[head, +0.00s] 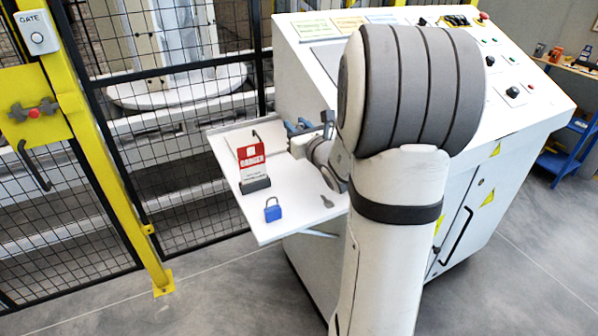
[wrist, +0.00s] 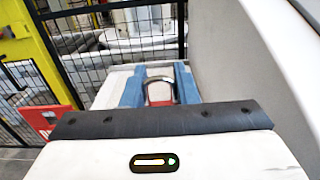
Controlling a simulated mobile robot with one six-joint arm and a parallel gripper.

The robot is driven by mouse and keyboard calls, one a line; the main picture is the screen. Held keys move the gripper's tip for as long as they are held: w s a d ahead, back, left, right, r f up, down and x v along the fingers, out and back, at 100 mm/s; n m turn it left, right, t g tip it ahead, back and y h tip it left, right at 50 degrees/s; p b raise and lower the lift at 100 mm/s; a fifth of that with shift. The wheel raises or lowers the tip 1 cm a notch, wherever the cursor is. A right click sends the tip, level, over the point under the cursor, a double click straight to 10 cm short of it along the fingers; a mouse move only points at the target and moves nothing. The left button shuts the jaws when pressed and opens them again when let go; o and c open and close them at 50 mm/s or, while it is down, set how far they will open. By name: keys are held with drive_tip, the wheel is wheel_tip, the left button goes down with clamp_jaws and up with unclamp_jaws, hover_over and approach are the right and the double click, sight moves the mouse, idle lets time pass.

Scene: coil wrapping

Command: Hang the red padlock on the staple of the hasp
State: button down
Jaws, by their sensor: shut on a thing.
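My gripper (wrist: 160,86) is shut on the red padlock (wrist: 160,103), whose grey shackle stands up between the two blue fingers in the wrist view. Most of its red body is hidden behind the dark edge of my wrist. In the head view my gripper (head: 303,127) is over the back right of the white shelf (head: 296,222), and the red padlock cannot be made out there. A grey fitting with a red centre (head: 34,112) sits on the yellow gate plate at the far left; I cannot tell whether it is the hasp with its staple.
A blue padlock (head: 272,210) and a red-and-white danger tag in a dark holder (head: 256,185) are on the shelf. A grey key-shaped item (head: 327,201) lies at its right. The control cabinet (head: 310,255) is on the right, black mesh fence (head: 180,130) behind.

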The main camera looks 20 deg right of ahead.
wheel_tip(320, 180, down, 9)
drive_tip(key=shift+a+f+b, duration=0.1)
drive_tip(key=shift+a+b, duration=0.05)
drive_tip(key=shift+b, duration=0.3)
drive_tip(key=shift+f, duration=0.1)
drive_tip(key=c, duration=1.1)
unclamp_jaws()
drive_tip(key=shift+c, duration=0.2)
drive_tip(key=shift+s, duration=0.25)
drive_tip(key=s+b, duration=0.1)
drive_tip(key=s, duration=0.1)
drive_tip(key=s+b, duration=0.1)
drive_tip(key=s, duration=0.2)
drive_tip(key=s+b, duration=0.1)
drive_tip(key=s, duration=0.2)
drive_tip(key=shift+d+f, duration=0.2)
drive_tip(key=shift+f, duration=0.15)
drive_tip(key=s+b, duration=0.2)
drive_tip(key=b, duration=0.6)
drive_tip(key=shift+s, duration=0.3)
drive_tip(key=shift+s+r+b, duration=0.2)
drive_tip(key=shift+s+b, duration=0.25)
drive_tip(key=shift+b, duration=0.7)
